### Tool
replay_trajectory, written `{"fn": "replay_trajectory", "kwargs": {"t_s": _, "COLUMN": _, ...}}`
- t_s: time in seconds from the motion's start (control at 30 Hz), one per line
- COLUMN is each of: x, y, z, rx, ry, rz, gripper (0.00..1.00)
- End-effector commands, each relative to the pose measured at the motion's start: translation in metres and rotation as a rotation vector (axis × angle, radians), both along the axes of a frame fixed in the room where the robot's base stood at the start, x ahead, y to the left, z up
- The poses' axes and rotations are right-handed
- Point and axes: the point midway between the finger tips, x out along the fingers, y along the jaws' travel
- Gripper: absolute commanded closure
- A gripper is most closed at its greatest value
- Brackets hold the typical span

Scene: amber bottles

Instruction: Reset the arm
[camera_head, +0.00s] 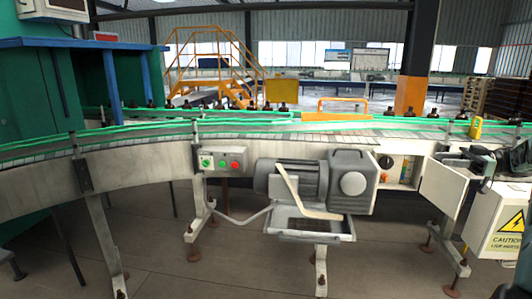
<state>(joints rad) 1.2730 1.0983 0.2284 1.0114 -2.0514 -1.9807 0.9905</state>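Several dark amber bottles stand in a row along the conveyor, such as one bottle (283,107) near the middle and another (390,111) further right.
The conveyor (130,170) with green rails crosses the view. A grey motor (315,182) and a button box (222,159) hang on its front. A white caution box (494,228) stands at the right. Yellow stairs (212,62) rise behind. Open floor (160,265) lies in front.

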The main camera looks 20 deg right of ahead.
Motion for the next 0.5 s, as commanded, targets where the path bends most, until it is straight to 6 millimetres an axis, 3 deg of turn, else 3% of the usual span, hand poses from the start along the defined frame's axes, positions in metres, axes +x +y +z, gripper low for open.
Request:
{"fn": "replay_trajectory", "kwargs": {"t_s": 0.27, "x": 0.044, "y": 0.022, "z": 0.013, "rx": -0.013, "ry": -0.049, "rz": -0.042, "gripper": 0.66}}
{"fn": "replay_trajectory", "kwargs": {"t_s": 0.5, "x": 0.106, "y": 0.059, "z": 0.036, "rx": -0.028, "ry": -0.114, "rz": -0.111, "gripper": 0.66}}
